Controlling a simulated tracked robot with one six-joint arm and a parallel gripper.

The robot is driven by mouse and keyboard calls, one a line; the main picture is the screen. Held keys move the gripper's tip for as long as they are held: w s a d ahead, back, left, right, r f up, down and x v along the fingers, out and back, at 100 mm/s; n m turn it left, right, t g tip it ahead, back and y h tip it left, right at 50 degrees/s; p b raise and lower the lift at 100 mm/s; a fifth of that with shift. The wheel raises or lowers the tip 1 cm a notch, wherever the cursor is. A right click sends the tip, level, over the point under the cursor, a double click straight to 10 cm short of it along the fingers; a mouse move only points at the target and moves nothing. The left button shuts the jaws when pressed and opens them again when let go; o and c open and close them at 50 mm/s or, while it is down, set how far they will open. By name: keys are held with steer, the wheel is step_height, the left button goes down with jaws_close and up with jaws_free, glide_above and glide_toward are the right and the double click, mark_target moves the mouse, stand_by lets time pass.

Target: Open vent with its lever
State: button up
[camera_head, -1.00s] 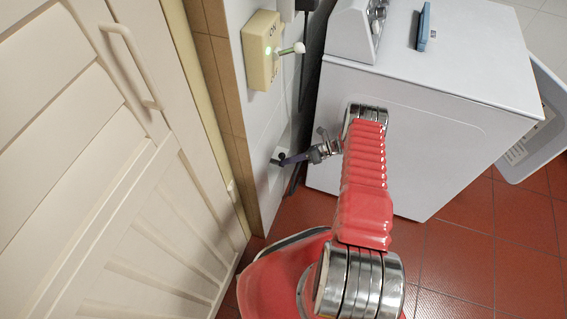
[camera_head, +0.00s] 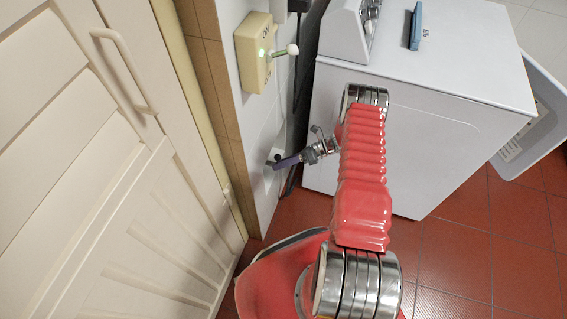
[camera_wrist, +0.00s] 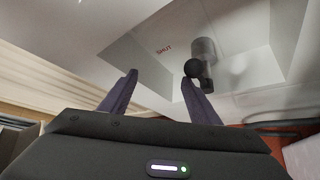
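The lever shows in the wrist view as a dark round knob (camera_wrist: 194,68) on a grey cylindrical mount (camera_wrist: 204,50), on a pale recessed panel marked "SHUT" (camera_wrist: 164,49). I cannot make out vent slots. In the head view the small dark knob (camera_head: 278,158) is low on the white wall. My gripper (camera_wrist: 159,77) has its two purple-grey fingers spread apart with nothing between them. The right fingertip is right by the knob; I cannot tell if they touch. In the head view my gripper (camera_head: 277,165) is at the wall by the knob, its fingers overlapping in sight.
A white appliance (camera_head: 425,110) stands close to the right of my arm. Red tiled floor (camera_head: 455,245) is open at lower right.

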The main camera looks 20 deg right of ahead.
steer(key=o, duration=0.7)
steer(key=shift+t, duration=0.4)
steer(key=w+r, duration=0.1)
steer(key=r, duration=0.1)
steer(key=w+d+r, duration=0.1)
steer(key=r, duration=0.1)
steer(key=w+d+r, duration=0.1)
steer(key=r, duration=0.1)
steer(key=shift+d, duration=0.1)
steer(key=shift+c, duration=0.2)
steer(key=shift+s+r, duration=0.1)
steer(key=shift+r, duration=0.15)
jaws_close()
steer(key=shift+s+a+f, duration=0.1)
steer(key=shift+a+f, duration=0.1)
steer(key=shift+s+a, duration=0.1)
